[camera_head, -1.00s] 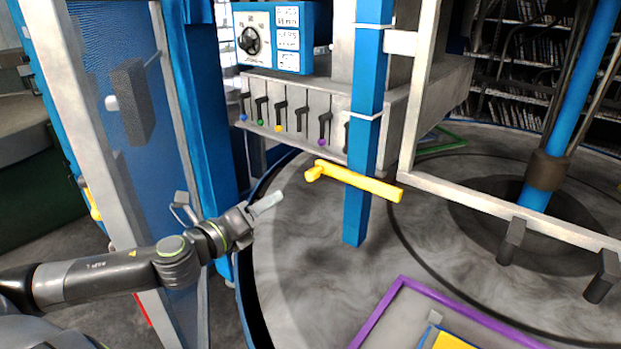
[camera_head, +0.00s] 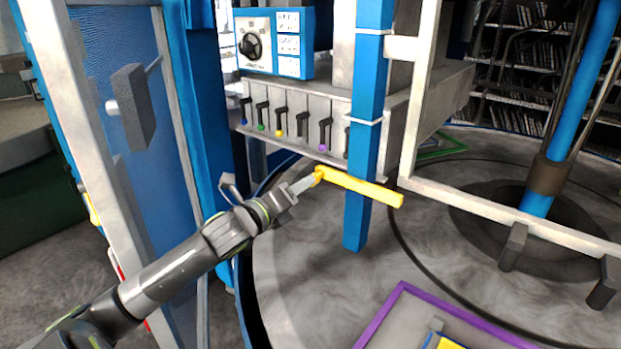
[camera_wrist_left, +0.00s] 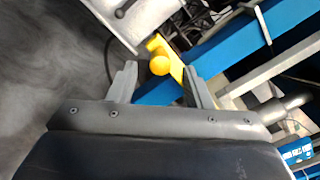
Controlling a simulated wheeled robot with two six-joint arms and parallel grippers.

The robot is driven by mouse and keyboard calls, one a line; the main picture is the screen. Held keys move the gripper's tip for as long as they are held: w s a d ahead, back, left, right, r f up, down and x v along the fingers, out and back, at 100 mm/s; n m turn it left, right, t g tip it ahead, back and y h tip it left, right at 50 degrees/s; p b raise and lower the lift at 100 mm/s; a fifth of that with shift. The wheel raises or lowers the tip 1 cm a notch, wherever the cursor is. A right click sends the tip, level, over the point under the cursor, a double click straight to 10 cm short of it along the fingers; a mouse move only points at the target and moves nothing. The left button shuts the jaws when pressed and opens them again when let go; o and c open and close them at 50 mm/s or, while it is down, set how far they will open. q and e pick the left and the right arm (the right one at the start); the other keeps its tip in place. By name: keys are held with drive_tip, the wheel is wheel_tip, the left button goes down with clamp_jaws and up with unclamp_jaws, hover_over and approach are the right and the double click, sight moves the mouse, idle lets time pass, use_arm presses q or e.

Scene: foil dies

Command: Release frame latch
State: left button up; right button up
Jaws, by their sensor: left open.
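The yellow latch handle (camera_head: 362,187) sticks out across the blue upright post (camera_head: 357,228), with a knob at its left end. My left gripper (camera_head: 306,184) is at that knobbed end in the head view, its fingertips overlapping or close to it. In the left wrist view my open left gripper (camera_wrist_left: 158,82) has the yellow knob (camera_wrist_left: 160,65) between and just beyond its fingertips. I cannot tell whether the fingers touch it. The yellow bar (camera_wrist_left: 176,68) runs on behind the right-hand finger. My right gripper is not in view.
A row of small levers with coloured tips (camera_head: 279,122) hangs behind the post, below a blue control box (camera_head: 290,42). A pale frame rail (camera_head: 500,211) crosses at right. A purple-edged panel (camera_head: 385,317) lies on the round floor. A blue mesh panel (camera_head: 125,90) stands at left.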

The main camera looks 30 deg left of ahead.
use_arm(q)
drive_tip(key=shift+w+d+p, duration=0.2)
drive_tip(key=shift+w+p, duration=0.45)
drive_tip(key=shift+w, duration=1.7)
clamp_jaws()
